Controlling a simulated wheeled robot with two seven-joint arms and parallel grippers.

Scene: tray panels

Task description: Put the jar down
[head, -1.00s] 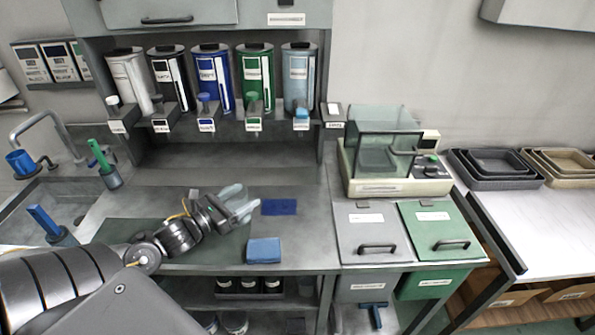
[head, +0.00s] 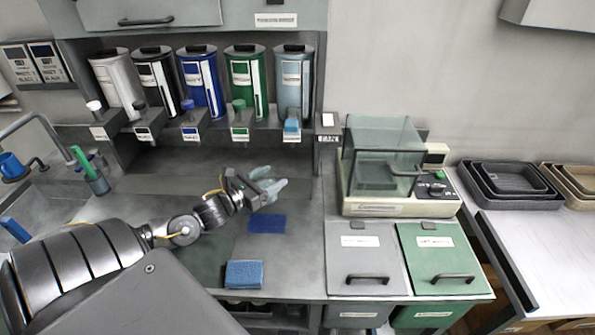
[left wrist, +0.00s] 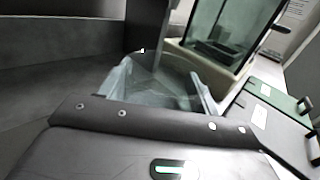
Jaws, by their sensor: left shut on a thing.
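My left gripper (head: 254,192) reaches in from the left over the grey counter. It is shut on a clear, pale jar (head: 270,183), which sticks out beyond the fingers to the right. In the left wrist view the see-through jar (left wrist: 160,88) shows just past the dark gripper body, its near side hidden. A dark blue patch (head: 267,224) lies flat on the counter, just below the jar in the head view. I cannot tell how high the jar is above the counter. My right gripper is not in view.
A blue sponge (head: 244,274) lies near the counter's front edge. A clear-walled balance (head: 383,165) stands to the right, behind a grey lidded bin (head: 364,250) and a green one (head: 440,250). Several dispensers (head: 200,83) hang at the back. Counter around the blue patch is clear.

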